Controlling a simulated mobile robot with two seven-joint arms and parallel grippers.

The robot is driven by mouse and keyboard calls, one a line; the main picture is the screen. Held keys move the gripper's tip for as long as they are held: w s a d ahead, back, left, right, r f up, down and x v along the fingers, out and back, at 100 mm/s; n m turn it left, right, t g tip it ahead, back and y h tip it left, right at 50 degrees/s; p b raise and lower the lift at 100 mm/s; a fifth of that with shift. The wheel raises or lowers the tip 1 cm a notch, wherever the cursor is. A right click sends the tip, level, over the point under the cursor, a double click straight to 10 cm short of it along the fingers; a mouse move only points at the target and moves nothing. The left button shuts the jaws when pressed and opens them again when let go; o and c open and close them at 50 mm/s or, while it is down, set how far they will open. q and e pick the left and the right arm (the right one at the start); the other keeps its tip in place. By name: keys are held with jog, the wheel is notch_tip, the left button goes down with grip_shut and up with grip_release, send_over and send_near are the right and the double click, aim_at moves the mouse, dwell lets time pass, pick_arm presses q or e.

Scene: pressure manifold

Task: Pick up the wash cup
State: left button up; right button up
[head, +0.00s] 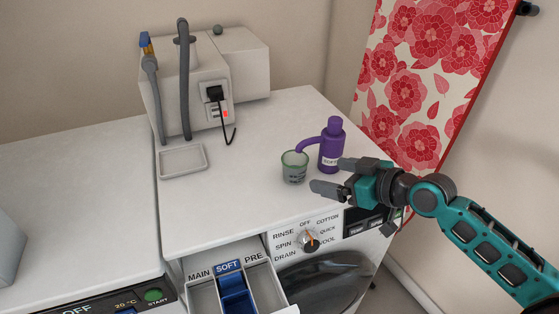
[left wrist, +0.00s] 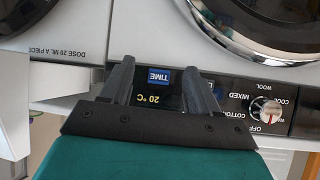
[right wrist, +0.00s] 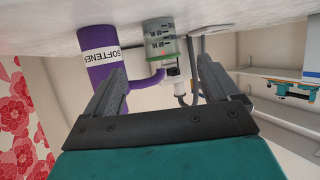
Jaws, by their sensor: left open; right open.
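The wash cup (head: 294,167) is a small clear cup with a green rim and dark markings. It stands upright on the white washer top, just left of the purple softener bottle (head: 331,148). My right gripper (head: 327,175) is open and empty, to the right of the cup and in front of the bottle, apart from the cup. In the right wrist view the cup (right wrist: 160,42) appears upside down, ahead between the open fingers (right wrist: 160,68), with the bottle (right wrist: 98,55) to its left. My left gripper (left wrist: 160,70) is open and empty, facing a machine's control panel.
An open drawer (head: 236,294) with a blue SOFT compartment juts out below the top's front edge. A shallow tray (head: 182,160) and a grey machine with hoses (head: 187,90) stand farther back. A flowered red hanging (head: 420,80) is at right.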

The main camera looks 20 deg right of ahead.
aim_at(304, 171)
jog(key=shift+w+a+f, duration=0.15)
jog(key=shift+w+a, duration=0.05)
jog(key=shift+w, duration=0.45)
jog(key=x, duration=0.5)
jog(key=shift+f, duration=0.1)
jog(key=shift+f+b+x, duration=0.15)
jog(key=shift+x, duration=1.35)
jog(key=shift+f+b+x, duration=0.15)
jog(key=shift+x, duration=1.35)
jog(key=shift+s+a, duration=0.1)
jog(key=shift+s, duration=0.1)
jog(key=c, duration=1.1)
